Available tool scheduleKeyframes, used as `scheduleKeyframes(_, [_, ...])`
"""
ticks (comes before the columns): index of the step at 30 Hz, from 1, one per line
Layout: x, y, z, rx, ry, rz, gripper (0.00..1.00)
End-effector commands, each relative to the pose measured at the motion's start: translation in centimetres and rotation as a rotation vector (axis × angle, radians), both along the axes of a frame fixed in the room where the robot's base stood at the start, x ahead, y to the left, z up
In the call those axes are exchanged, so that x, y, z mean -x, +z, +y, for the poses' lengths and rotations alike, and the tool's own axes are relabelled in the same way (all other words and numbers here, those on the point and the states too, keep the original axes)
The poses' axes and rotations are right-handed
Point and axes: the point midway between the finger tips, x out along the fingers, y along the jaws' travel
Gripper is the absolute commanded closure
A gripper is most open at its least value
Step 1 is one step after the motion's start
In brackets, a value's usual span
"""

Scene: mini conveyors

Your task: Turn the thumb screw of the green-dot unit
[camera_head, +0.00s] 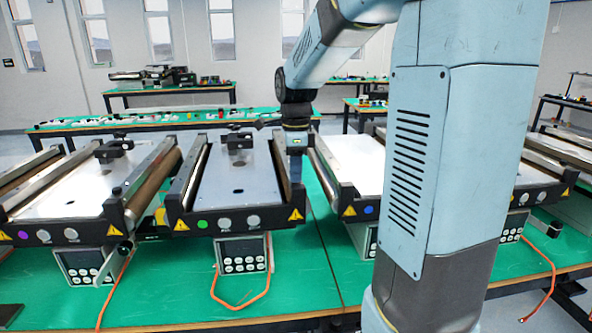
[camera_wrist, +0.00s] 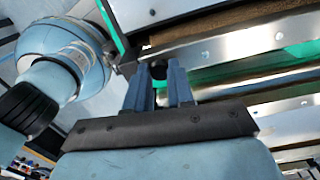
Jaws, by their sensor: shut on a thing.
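The green-dot unit is a mini conveyor (camera_head: 238,180) with a dark frame, marked by a green dot (camera_head: 202,224) on its front face. My gripper (camera_head: 296,178) points down at the right side of this unit, by its right rail. In the wrist view my gripper (camera_wrist: 158,84) has its two blue-grey fingers on either side of a small dark knob, the thumb screw (camera_wrist: 158,71), next to the metal rail. The gripper is shut on this knob. In the head view the fingers and arm hide the screw.
A purple-dot conveyor (camera_head: 72,195) stands on the left and a blue-dot conveyor (camera_head: 358,165) close on the right, leaving a narrow gap around my gripper. A control box (camera_head: 242,256) with an orange cable (camera_head: 238,306) sits in front. The green table (camera_head: 300,285) is otherwise clear there.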

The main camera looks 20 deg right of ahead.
Motion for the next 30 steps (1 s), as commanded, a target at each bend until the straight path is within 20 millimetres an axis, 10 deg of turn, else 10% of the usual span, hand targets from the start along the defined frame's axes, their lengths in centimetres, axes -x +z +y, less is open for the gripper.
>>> scheduleKeyframes(11, [-0.09, 0.1, -0.03, 0.0, -0.003, -0.004, 1.0])
scheduleKeyframes(12, [-0.09, 0.11, -0.03, 0.0, -0.003, -0.004, 0.75])
scheduleKeyframes(19, [-0.05, 0.06, -0.03, 0.0, -0.003, -0.002, 0.53])
scheduleKeyframes(30, [-0.08, 0.7, -0.03, 0.0, -0.003, -0.003, 0.52])
